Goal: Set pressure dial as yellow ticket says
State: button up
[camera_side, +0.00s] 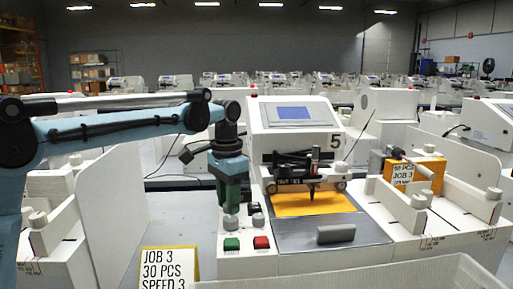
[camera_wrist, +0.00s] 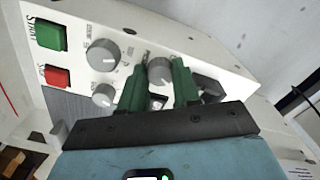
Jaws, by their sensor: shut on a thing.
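The yellow-edged ticket (camera_side: 168,268) stands at the bottom of the side view. It reads JOB 3, 30 PCS, SPEED 3, and its lower part is cut off by the frame, so no pressure line shows. In the wrist view my gripper (camera_wrist: 160,75) has its green fingers on either side of a grey dial (camera_wrist: 160,70) and is shut on it. That dial's label is mostly hidden, so I cannot tell if it is the pressure dial. Two other grey dials, an upper one (camera_wrist: 103,55) and a lower one (camera_wrist: 103,95), are free. In the side view my gripper (camera_side: 232,205) points down over the panel.
A green START button (camera_wrist: 51,35) and a red button (camera_wrist: 57,77) sit beside the dials. Plotter 5 (camera_side: 258,122) has a screen and a pen carriage (camera_side: 300,172) over a yellow sheet (camera_side: 310,203). A stack with a JOB 3 label (camera_side: 428,173) stands at right.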

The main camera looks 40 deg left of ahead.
jog(key=shift+n, duration=0.6)
jog(key=o, duration=0.8)
jog(key=shift+c, duration=0.2)
notch_tip(320, 180, up, 12)
dwell(0.4)
